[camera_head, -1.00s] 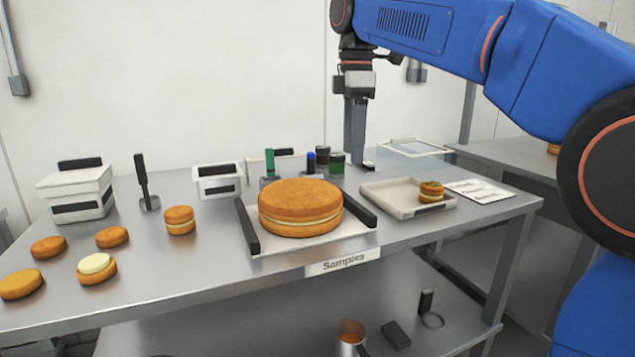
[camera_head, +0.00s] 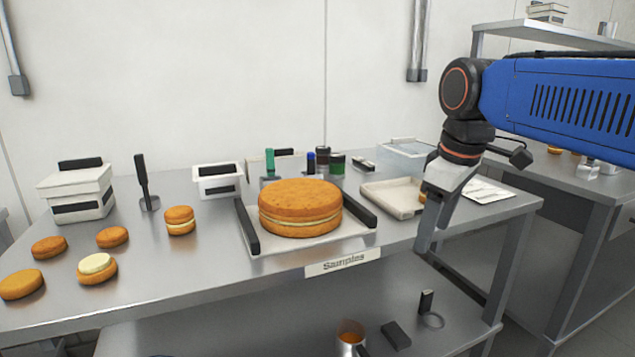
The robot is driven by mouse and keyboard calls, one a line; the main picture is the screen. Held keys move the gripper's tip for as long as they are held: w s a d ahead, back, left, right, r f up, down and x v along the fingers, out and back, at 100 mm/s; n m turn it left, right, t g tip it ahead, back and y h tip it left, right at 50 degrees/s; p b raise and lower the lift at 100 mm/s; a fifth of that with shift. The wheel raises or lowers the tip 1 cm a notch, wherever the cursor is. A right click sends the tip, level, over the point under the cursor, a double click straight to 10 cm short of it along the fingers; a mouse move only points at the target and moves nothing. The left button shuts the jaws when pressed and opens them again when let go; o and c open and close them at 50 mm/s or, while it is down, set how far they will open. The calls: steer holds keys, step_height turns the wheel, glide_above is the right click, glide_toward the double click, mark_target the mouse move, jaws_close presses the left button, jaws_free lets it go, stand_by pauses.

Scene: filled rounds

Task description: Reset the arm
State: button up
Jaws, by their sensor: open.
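My blue arm reaches in from the right. My gripper (camera_head: 428,240) hangs near the table's front right edge, pointing down, in front of the small tray as seen here. It is open, and I see nothing held in it. The small tray (camera_head: 391,204) lies on the right of the steel table (camera_head: 180,289).
A large filled round cake (camera_head: 300,207) sits on a dark-handled tray (camera_head: 310,244) in mid-table. Several small rounds (camera_head: 97,267) are at the left, with a white lidded box (camera_head: 80,197) behind. Small jars (camera_head: 323,160) stand at the back. A second table is at the right.

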steer(key=s+d+f+m+t, duration=0.1)
steer(key=s+d+f+m, duration=0.2)
steer(key=s+f, duration=0.4)
steer(key=s+d+f+m+t, duration=0.1)
steer(key=s+d+f+m, duration=0.3)
steer(key=f, duration=0.9)
steer(key=s+m, duration=0.2)
steer(key=s, duration=0.1)
steer(key=shift+s+d, duration=0.15)
steer(key=shift+s, duration=0.2)
